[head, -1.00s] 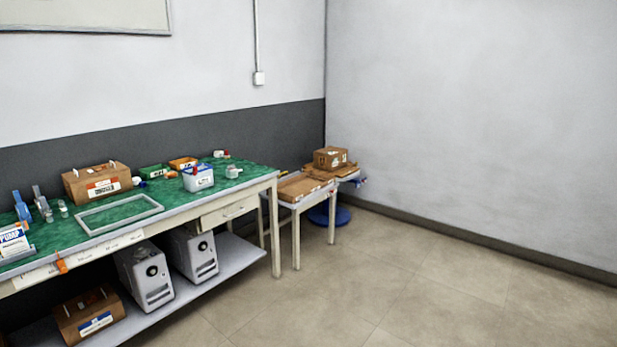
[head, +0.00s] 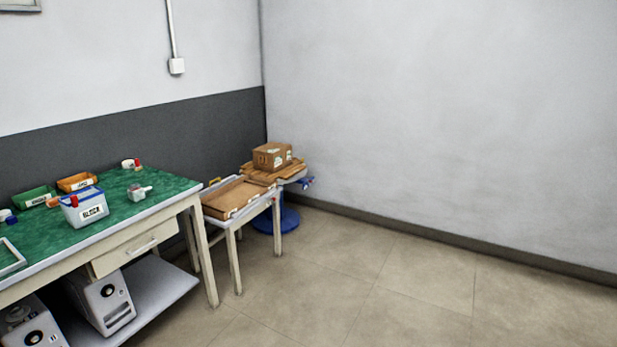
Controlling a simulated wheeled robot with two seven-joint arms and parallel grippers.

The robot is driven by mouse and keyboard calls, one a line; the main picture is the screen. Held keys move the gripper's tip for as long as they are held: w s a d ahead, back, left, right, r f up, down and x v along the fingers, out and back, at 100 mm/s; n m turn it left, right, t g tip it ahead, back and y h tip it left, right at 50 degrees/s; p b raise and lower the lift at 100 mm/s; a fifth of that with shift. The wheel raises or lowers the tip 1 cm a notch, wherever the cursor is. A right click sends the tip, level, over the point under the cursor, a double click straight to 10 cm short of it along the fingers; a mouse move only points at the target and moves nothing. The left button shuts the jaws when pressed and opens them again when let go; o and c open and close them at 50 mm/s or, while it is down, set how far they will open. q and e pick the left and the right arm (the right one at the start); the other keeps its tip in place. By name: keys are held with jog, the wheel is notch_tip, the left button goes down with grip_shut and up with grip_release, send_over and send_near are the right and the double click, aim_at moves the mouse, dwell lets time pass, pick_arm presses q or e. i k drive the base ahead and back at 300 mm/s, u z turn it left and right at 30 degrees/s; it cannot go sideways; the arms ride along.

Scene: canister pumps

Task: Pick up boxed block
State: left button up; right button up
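A white box with a blue rim (head: 84,209) stands upright on the green-topped workbench (head: 166,190). Its front label looks like "BLOCK", but the small print is hard to read. A small red thing shows at its left rim; the inside of the box cannot be made out. A closed brown cardboard box (head: 272,157) sits on a brown board on the far stand by the corner. Neither of my grippers is in view.
A green bin (head: 34,198) and an orange bin (head: 76,183) stand behind the white box. A low side table (head: 236,197) holds a shallow brown tray. White machines (head: 103,300) sit on the lower shelf. The floor (head: 390,280) at the right is clear.

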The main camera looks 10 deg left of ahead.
aim_at(136, 194)
jog(key=u, duration=0.1)
jog(key=i, duration=2.1)
jog(key=u, duration=1.2)
jog(key=i, duration=1.1)
jog(key=u, duration=1.2)
